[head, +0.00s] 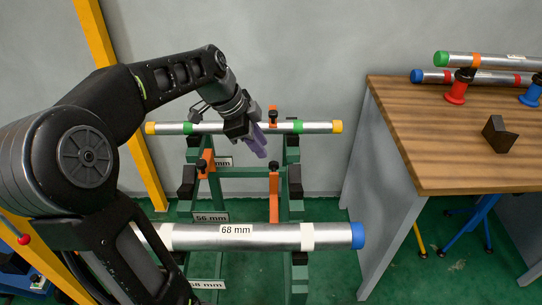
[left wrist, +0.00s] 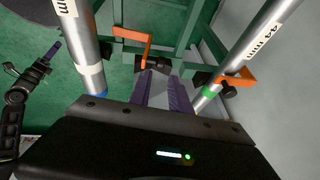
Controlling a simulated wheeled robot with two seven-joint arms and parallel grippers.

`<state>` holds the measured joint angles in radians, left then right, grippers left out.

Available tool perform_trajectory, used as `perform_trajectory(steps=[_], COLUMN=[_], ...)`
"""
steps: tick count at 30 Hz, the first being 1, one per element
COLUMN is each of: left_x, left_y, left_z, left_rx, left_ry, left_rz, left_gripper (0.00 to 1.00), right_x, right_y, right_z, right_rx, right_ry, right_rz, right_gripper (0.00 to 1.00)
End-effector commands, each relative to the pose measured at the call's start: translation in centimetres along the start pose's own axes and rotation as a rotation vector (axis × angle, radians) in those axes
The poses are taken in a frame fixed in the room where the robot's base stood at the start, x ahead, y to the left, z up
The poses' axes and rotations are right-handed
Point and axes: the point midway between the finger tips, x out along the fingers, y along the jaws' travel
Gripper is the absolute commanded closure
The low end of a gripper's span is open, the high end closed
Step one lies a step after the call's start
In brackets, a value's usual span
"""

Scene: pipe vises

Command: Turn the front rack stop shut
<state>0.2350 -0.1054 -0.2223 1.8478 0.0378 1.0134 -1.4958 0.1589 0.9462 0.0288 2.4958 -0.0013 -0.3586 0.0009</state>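My left gripper (head: 261,148) hangs over the green rack with its purple fingers pointing down. In the left wrist view its fingers (left wrist: 165,86) are apart, with nothing seen between them. The front stop (head: 273,196) is an orange bar with a black knob, behind the 68 mm pipe (head: 275,237). In the left wrist view this orange stop (left wrist: 130,36) is bent and lies beyond the fingertips, apart from them. The back stop (head: 273,116) stands upright by the back pipe (head: 318,127). Part of a second arm, apparently my right, shows in the left wrist view; its gripper (left wrist: 53,50) is small.
Another orange stop (head: 206,162) is on the rack's left side. The wooden table (head: 420,130) at right holds more pipes (head: 495,78) on red and blue stands and a dark block (head: 500,134). A yellow post (head: 122,105) stands at left.

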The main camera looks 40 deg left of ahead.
Motion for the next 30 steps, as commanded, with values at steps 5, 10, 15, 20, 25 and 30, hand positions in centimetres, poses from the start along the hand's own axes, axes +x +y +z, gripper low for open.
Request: perform_trajectory(steps=[5, 10, 15, 20, 25, 30], left_x=[0.3, 1.9, 4.6, 6.8, 7.8, 7.9], left_y=[0.0, 0.0, 0.1, 0.1, 0.0, 0.0], left_z=[0.0, 0.0, 0.0, 0.0, 0.0, 0.0], left_rx=[0.0, -0.001, 0.0, -0.002, -0.001, -0.001], left_ry=[0.0, 0.0, -0.002, -0.001, -0.001, 0.0], left_rz=[0.001, 0.003, 0.005, 0.004, 0.001, 0.0], left_gripper=[0.76, 0.76, 0.76, 0.76, 0.76, 0.76], right_x=[0.0, -0.1, -0.2, -0.2, -0.2, -0.2], right_y=[0.0, 0.0, -0.1, -0.1, -0.1, -0.1], right_z=[0.0, 0.0, 0.0, 0.0, 0.0, 0.0], right_rx=[0.0, 0.0, -0.001, 0.0, 0.0, 0.0], right_ry=[0.0, 0.0, 0.001, 0.001, 0.001, 0.001], right_rz=[0.0, 0.0, 0.0, 0.0, 0.0, 0.0], right_gripper=[0.18, 0.18, 0.18, 0.18, 0.18, 0.18])
